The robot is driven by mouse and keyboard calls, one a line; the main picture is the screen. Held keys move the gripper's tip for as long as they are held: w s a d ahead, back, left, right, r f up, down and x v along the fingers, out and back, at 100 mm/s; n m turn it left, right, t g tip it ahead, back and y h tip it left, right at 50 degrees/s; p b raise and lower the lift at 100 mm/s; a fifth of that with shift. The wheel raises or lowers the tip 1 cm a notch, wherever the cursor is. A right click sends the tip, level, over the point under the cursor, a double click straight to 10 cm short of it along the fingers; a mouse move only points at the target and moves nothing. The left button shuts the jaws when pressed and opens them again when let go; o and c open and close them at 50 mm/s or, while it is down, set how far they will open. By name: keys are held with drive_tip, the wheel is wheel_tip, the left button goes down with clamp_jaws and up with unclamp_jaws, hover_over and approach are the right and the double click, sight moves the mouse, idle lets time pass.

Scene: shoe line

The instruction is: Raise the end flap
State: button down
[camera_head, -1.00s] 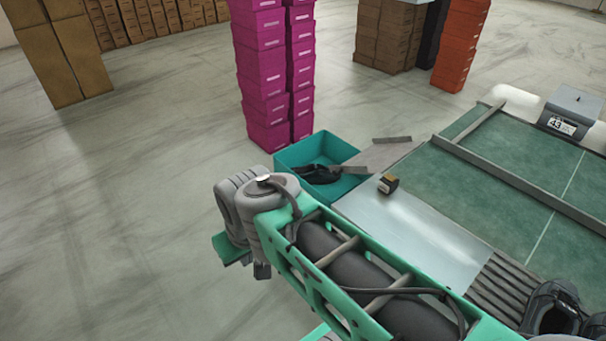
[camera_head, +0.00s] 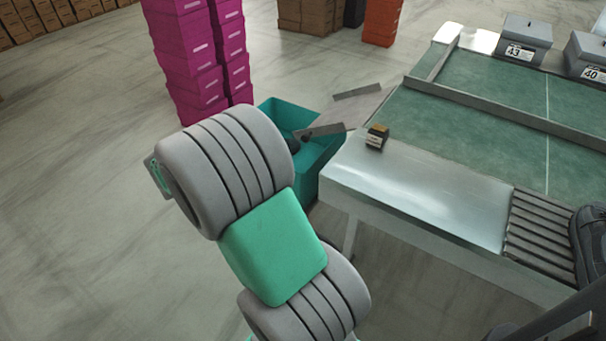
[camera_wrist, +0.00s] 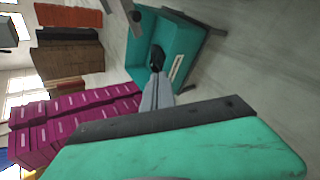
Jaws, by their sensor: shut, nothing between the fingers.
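The end flap (camera_head: 352,108) is a light grey plate with a darker side rail along each edge. In the head view it lies at the far left end of the line table, sloping out over the teal bin (camera_head: 318,172). My gripper (camera_wrist: 157,78) is shut and empty in the wrist view, pointing toward the bin, apart from the flap. In the head view my arm hides the gripper.
The line table (camera_head: 420,190) has a bare metal end with a small dark-and-tan block (camera_head: 377,137) near the flap. Magenta box stacks (camera_head: 195,60) stand behind the bin. Grey boxes (camera_head: 527,40) and a dark shoe (camera_head: 590,240) are at right. Floor at left is clear.

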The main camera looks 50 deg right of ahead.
drive_tip(key=s+d+f+n+h+b, duration=0.2)
drive_tip(key=d+f+n+h+b, duration=0.35)
drive_tip(key=d+f+n, duration=0.35)
drive_tip(key=s+d+f+n+h+b, duration=0.2)
drive_tip(key=d+f+n+h+b, duration=0.2)
drive_tip(key=d+f+n+b, duration=0.45)
drive_tip(key=w+d+r+m+p, duration=0.1)
drive_tip(key=w+d+r+p, duration=0.2)
drive_tip(key=d, duration=0.4)
drive_tip(key=shift+d+r+g+p, duration=0.25)
drive_tip(key=shift+d+g+p, duration=0.15)
drive_tip(key=shift+p, duration=0.25)
drive_tip(key=shift+r+m, duration=0.15)
drive_tip(key=shift+m, duration=0.1)
